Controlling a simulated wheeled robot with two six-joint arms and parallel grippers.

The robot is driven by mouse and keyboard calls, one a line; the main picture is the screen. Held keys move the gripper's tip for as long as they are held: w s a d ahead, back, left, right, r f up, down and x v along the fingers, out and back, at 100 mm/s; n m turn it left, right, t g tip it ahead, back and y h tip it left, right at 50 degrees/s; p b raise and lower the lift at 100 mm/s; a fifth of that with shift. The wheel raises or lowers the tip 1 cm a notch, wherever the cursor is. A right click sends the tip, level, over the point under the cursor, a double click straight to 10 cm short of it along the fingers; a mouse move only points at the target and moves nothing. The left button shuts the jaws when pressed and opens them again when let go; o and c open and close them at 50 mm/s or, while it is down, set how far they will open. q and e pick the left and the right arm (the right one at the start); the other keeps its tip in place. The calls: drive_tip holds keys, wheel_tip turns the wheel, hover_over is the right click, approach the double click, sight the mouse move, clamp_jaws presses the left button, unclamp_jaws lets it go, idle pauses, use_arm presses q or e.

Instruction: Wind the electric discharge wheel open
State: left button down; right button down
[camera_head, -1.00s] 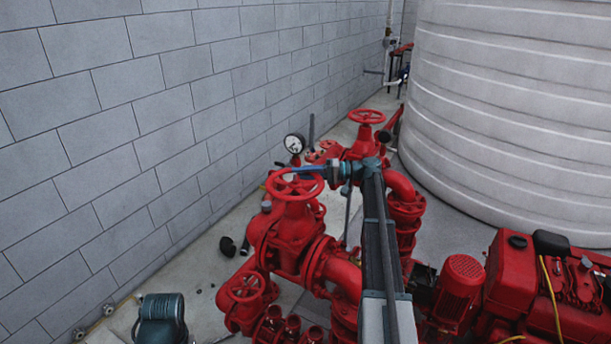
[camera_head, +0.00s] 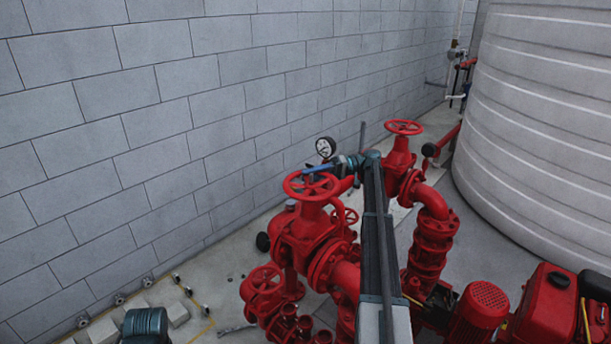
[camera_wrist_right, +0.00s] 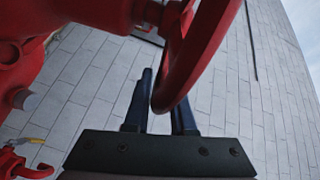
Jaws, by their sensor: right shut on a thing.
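A red spoked handwheel (camera_head: 311,187) tops a red valve near the middle of the head view. My right gripper (camera_head: 316,172) reaches it from the right and is shut on the far side of its rim. In the right wrist view the wheel's rim (camera_wrist_right: 207,55) passes down between the two dark blue fingers of the gripper (camera_wrist_right: 166,98). The forearm hides part of the pipework behind it. A second red handwheel (camera_head: 403,128) stands farther back to the right, clear of the gripper. My left gripper is not in view.
A pressure gauge (camera_head: 326,147) stands just behind the gripped wheel. A grey block wall (camera_head: 150,130) runs along the left. A ribbed tank (camera_head: 545,130) and red engine (camera_head: 548,300) stand right. A teal motor (camera_head: 145,324) is at bottom left.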

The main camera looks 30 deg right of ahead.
drive_tip(key=shift+a, duration=0.15)
drive_tip(key=c, duration=1.2)
unclamp_jaws()
drive_tip(key=o, duration=0.4)
drive_tip(key=shift+w+a+f, duration=0.1)
drive_tip(key=shift+w, duration=0.1)
drive_tip(key=shift+s, duration=0.1)
